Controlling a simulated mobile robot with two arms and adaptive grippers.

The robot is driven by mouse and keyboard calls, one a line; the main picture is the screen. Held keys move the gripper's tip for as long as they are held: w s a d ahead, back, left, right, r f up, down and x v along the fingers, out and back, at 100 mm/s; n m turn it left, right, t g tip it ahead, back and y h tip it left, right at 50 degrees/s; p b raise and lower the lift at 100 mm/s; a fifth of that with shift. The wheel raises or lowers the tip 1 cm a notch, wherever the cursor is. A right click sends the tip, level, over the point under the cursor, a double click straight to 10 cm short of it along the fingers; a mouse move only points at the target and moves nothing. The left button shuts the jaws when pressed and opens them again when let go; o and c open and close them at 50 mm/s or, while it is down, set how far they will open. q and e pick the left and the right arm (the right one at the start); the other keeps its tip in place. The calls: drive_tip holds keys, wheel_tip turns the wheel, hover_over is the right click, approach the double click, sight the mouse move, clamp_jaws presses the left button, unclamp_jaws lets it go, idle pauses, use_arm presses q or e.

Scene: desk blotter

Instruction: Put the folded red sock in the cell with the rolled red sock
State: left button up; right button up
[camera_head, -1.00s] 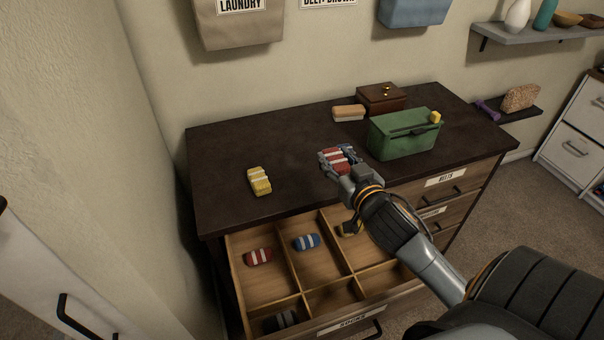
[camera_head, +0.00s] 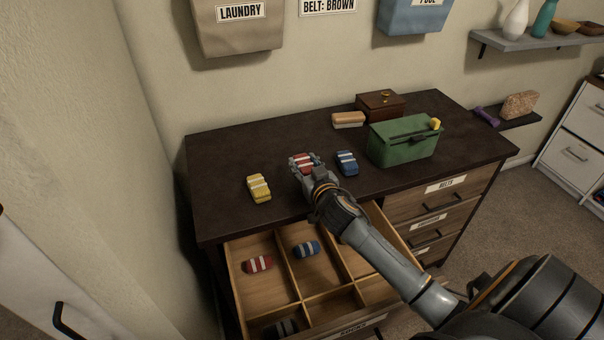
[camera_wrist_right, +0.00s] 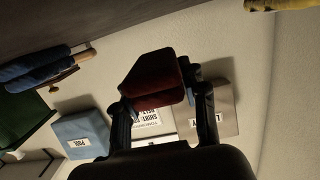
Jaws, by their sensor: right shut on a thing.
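The folded red sock (camera_head: 304,163) with white stripes is in my right gripper (camera_head: 308,168), above the dresser top. In the right wrist view the dark red sock (camera_wrist_right: 155,82) sits between the two fingers of the right gripper (camera_wrist_right: 160,100), which is shut on it. The rolled red sock (camera_head: 257,264), striped white, lies in the back left cell of the open drawer (camera_head: 262,292). My left gripper is not in view.
A folded yellow sock (camera_head: 259,188) and a folded blue sock (camera_head: 347,163) lie on the dresser top (camera_head: 225,165). A rolled blue sock (camera_head: 306,249) is in the back middle cell, a dark one (camera_head: 282,328) in the front left. A green box (camera_head: 403,145) stands right.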

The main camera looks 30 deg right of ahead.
sight(302, 170)
drive_tip(key=f, duration=0.1)
drive_tip(key=w+f, duration=0.1)
drive_tip(key=f, duration=0.1)
drive_tip(key=shift+f, duration=0.5)
drive_tip(key=shift+f, duration=0.1)
drive_tip(key=shift+f+b, duration=0.2)
drive_tip(key=shift+b, duration=0.1)
drive_tip(key=o, duration=0.9)
drive_tip(key=shift+r, duration=0.1)
drive_tip(key=shift+o, duration=0.2)
